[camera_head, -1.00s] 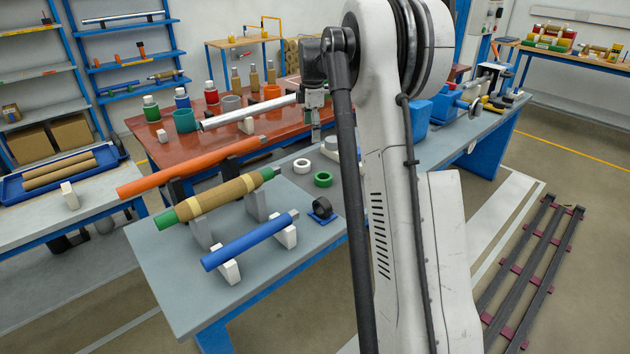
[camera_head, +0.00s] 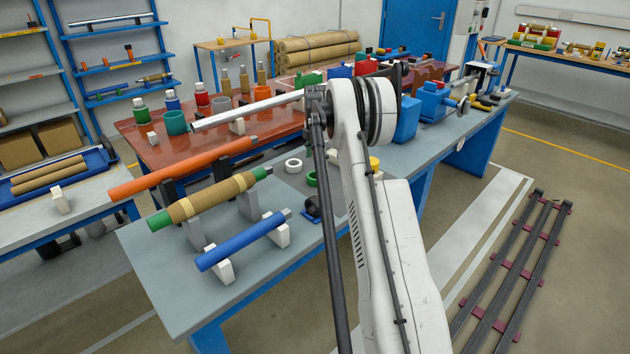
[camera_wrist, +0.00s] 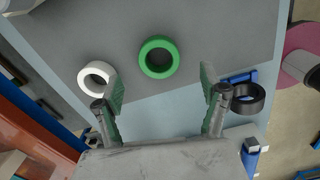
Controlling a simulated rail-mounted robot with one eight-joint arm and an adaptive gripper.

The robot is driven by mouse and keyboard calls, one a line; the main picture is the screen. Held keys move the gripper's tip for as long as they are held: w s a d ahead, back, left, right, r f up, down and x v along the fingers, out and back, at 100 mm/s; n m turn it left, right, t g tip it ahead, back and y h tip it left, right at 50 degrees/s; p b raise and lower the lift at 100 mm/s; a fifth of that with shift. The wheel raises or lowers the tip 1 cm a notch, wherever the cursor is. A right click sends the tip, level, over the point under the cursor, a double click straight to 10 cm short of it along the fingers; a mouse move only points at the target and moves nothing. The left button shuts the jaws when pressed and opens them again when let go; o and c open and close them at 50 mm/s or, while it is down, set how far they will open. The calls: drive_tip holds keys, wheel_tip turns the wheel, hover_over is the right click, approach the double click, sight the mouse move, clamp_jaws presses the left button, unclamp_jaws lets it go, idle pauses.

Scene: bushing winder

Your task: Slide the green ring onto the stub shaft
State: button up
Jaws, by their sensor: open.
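The green ring (camera_wrist: 142,58) lies flat on the dark grey mat in the wrist view, ahead of my gripper and between the lines of its fingers. In the head view the green ring (camera_head: 311,180) is partly hidden by my arm. A blue cylinder (camera_head: 240,246) with a narrower grey end (camera_head: 286,214) rests on white supports at the bench front. I cannot tell for sure whether this end is the stub shaft.
A white ring (camera_wrist: 84,78) lies left of the green one, and a black ring (camera_wrist: 247,104) stands in a blue holder (camera_wrist: 238,77) to the right. A tan-wrapped rod (camera_head: 215,196) and an orange tube (camera_head: 180,168) lie on supports nearby. Grey bench surface (camera_head: 175,265) is bare at front left.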

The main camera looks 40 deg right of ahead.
sight(316, 175)
drive_tip(key=shift+w+d+f, duration=0.1)
drive_tip(key=shift+f, duration=3.6)
drive_tip(key=shift+c, duration=0.5)
drive_tip(key=c, duration=1.1)
drive_tip(key=shift+c, duration=0.2)
drive_tip(key=shift+r, duration=0.15)
